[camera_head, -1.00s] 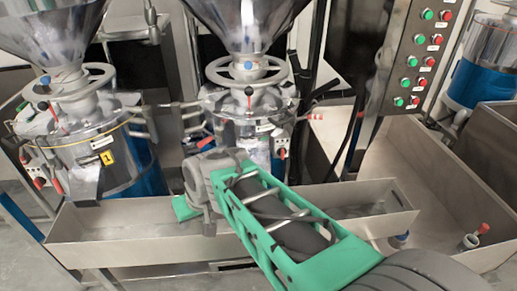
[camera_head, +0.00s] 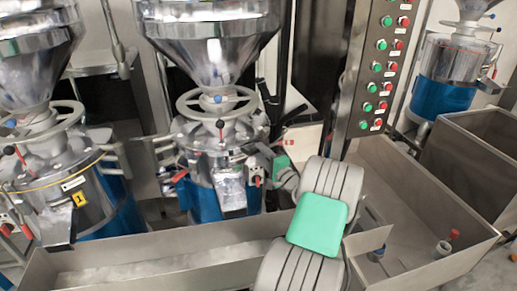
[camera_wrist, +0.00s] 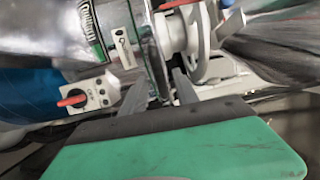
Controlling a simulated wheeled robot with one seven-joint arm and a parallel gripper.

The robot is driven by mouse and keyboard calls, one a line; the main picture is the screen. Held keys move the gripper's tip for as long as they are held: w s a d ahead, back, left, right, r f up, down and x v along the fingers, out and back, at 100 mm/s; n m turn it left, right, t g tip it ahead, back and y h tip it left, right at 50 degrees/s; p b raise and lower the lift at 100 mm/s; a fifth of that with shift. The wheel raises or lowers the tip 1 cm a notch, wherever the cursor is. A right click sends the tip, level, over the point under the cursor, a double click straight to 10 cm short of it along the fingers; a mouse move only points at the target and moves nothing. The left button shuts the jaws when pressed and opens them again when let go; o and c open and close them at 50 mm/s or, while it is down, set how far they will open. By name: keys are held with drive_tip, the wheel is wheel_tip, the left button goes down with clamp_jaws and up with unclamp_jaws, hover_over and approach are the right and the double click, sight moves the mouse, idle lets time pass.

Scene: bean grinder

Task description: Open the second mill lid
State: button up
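The second mill (camera_head: 205,192) stands in the middle of the head view, with a steel hopper on top. Its grey lid (camera_head: 190,133) lies flat on the body under the handwheel (camera_head: 186,106) and appears shut. My gripper (camera_head: 262,150) is at the mill's right side, at about lid height. In the wrist view my gripper (camera_wrist: 158,92) has two grey fingers spread apart, pointing at the lid's rim and clamp area. The mill body (camera_wrist: 95,35) and the handwheel (camera_wrist: 192,42) show tilted on their sides there. I cannot tell whether the fingers touch the mill.
The first mill (camera_head: 85,195), marked 1, stands at left. A red switch (camera_wrist: 72,100) sits on the second mill's side. A button panel (camera_head: 375,75) rises behind my arm. A long steel trough (camera_head: 130,262) runs in front, and a larger bin (camera_head: 430,200) stands at right.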

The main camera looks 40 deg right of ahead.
drive_tip(key=shift+x, duration=1.2)
clamp_jaws()
idle(0.5)
